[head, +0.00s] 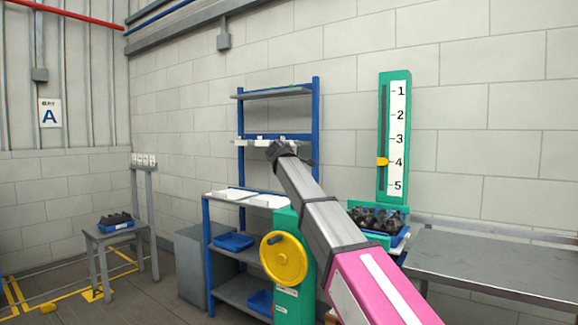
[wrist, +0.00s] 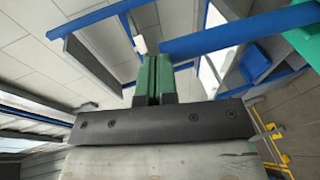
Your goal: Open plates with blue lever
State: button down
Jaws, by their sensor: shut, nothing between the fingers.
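My gripper (head: 276,150) is at the far end of my raised arm, in front of the blue shelf rack in the head view. In the wrist view its two green fingers (wrist: 152,78) are together, with nothing seen between them. I cannot make out a blue lever or plates in either view. A green machine column (head: 292,256) with a yellow handwheel (head: 284,259) stands below and beside my arm, which hides part of it. Behind it rises a green scale (head: 394,135) numbered 1 to 5, with its yellow pointer (head: 382,161) near 4.
The blue rack (head: 317,115) has several shelves, white trays (head: 232,194) and blue bins (head: 233,241).

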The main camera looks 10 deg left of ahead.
jog(key=w, duration=0.1)
jog(key=w+d+g, duration=0.1)
jog(key=w, duration=0.1)
jog(key=shift+r+g, duration=0.1)
jog(key=shift+g, duration=0.2)
jog(key=shift+w+d, duration=0.45)
jog(key=shift+w, duration=0.5)
jog(key=v, duration=1.4)
jog(key=shift+d+r, duration=0.2)
jog(key=shift+r, duration=0.3)
